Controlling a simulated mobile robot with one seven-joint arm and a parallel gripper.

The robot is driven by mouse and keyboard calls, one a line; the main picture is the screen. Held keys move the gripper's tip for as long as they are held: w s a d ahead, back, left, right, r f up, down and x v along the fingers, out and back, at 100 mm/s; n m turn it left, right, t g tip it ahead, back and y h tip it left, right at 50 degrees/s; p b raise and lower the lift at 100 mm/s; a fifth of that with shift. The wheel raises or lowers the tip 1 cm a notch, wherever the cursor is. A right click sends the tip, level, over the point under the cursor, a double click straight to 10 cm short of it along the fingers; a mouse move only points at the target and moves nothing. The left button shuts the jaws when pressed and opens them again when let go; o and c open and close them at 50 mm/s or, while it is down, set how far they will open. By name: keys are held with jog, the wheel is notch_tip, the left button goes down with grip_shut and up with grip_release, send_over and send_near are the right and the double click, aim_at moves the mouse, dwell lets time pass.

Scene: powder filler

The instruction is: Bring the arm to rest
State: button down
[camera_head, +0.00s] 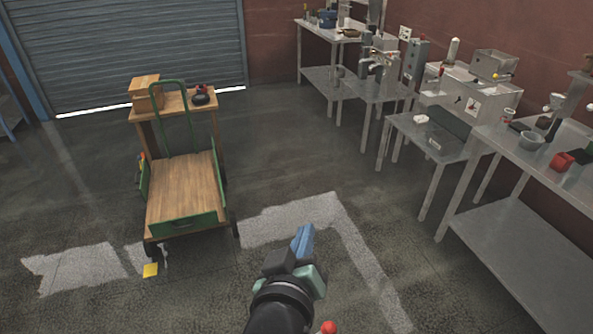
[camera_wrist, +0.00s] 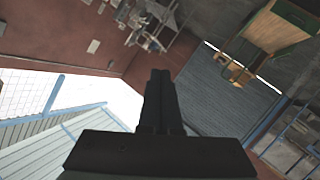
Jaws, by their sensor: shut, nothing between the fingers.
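My gripper (camera_head: 303,243) reaches up from the bottom middle of the head view, over open floor. It has blue fingers and a dark and green body. In the wrist view my gripper (camera_wrist: 160,75) shows as a dark shape with its two fingers together and nothing between them. It is well apart from the cart and the benches.
A wooden cart with a green frame (camera_head: 183,222) stands on the left before a roller shutter (camera_head: 120,45). Metal benches (camera_head: 520,255) with equipment line the right wall. A yellow block (camera_head: 150,270) lies by the cart. The floor between cart and benches is clear.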

notch_tip(320, 180, up, 14)
jog(key=w+m+t+b, duration=0.1)
jog(key=m+t, duration=0.1)
jog(key=t, duration=0.3)
jog(key=s+r+m+t+y+b, duration=0.1)
jog(key=s+r+t, duration=0.3)
jog(key=r, duration=0.7)
jog(key=s+a+r+m+t+y+b, duration=0.1)
jog(key=s+r+t+y, duration=0.1)
jog(key=s+r+t, duration=0.2)
jog(key=s+r, duration=0.3)
jog(key=r, duration=0.4)
jog(key=shift+s+a+r+b, duration=0.15)
jog(key=shift+a+r+b, duration=0.15)
jog(key=shift+r, duration=0.1)
